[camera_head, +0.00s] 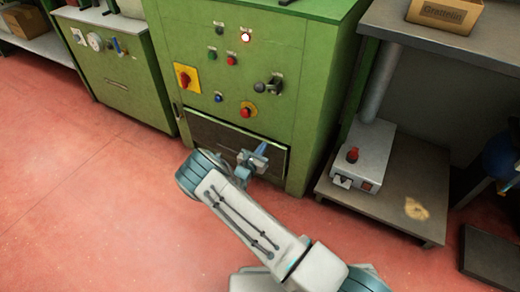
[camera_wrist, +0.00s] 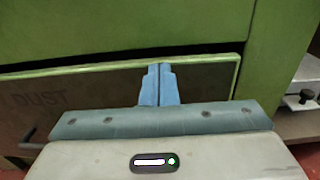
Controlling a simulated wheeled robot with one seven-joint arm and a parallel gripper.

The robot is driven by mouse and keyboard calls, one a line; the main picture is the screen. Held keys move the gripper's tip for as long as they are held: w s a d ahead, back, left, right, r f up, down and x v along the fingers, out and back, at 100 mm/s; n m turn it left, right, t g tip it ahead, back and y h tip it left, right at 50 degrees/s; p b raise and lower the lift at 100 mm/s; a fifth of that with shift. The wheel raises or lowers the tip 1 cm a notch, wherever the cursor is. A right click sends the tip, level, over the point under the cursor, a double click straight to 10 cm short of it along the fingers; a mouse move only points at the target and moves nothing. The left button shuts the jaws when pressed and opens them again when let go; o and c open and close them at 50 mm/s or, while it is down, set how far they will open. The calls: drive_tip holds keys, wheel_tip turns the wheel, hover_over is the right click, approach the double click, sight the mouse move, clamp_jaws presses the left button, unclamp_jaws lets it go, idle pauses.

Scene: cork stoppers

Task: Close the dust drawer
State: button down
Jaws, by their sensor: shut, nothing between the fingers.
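The dust drawer (camera_head: 212,134) is low in the front of the green machine, with a dark front panel. In the wrist view its panel (camera_wrist: 100,92) carries the word DUST and has a pale green top edge. A dark gap shows above that edge, so the drawer appears to stand somewhat open. My gripper (camera_head: 262,150) is in front of the panel's right part. In the wrist view its blue fingers (camera_wrist: 159,70) are together and empty, with tips near the panel's top edge. I cannot tell whether they touch it.
The green machine (camera_head: 290,105) has buttons and a yellow-backed red switch (camera_head: 186,78) above the drawer. To the right, a grey device with a red knob (camera_head: 352,154) stands on a low shelf (camera_head: 395,205). The red floor (camera_head: 90,200) is clear at left.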

drive_tip(key=p+v, duration=0.4)
drive_tip(key=v, duration=1)
drive_tip(key=s+d+r+m+g+h+p, duration=0.15)
drive_tip(key=d+r+m+g+p, duration=0.4)
drive_tip(key=r, duration=0.65)
drive_tip(key=s+d+r+m+g+p, duration=0.35)
drive_tip(key=d+r+m, duration=0.25)
drive_tip(key=r, duration=0.6)
drive_tip(key=s+d+r+m+g+h+p, duration=0.1)
drive_tip(key=d+r+m+g+p, duration=0.45)
drive_tip(key=r, duration=0.75)
drive_tip(key=s+d+r+m+y+p, duration=0.1)
drive_tip(key=s+r+m+y+p, duration=0.2)
drive_tip(key=s+r+p, duration=0.3)
drive_tip(key=s+d+r+m+t+y+p, duration=0.1)
drive_tip(key=s+r+m+y+p, duration=0.3)
drive_tip(key=r, duration=1.2)
drive_tip(key=s+d+r+m+y+p, duration=0.1)
drive_tip(key=s+r+m+y+p, duration=0.3)
drive_tip(key=s+r, duration=0.7)
drive_tip(key=m+p, duration=0.2)
drive_tip(key=p, duration=0.1)
drive_tip(key=shift+r+p, duration=0.2)
drive_tip(key=shift+p, duration=0.1)
drive_tip(key=shift+t, duration=0.25)
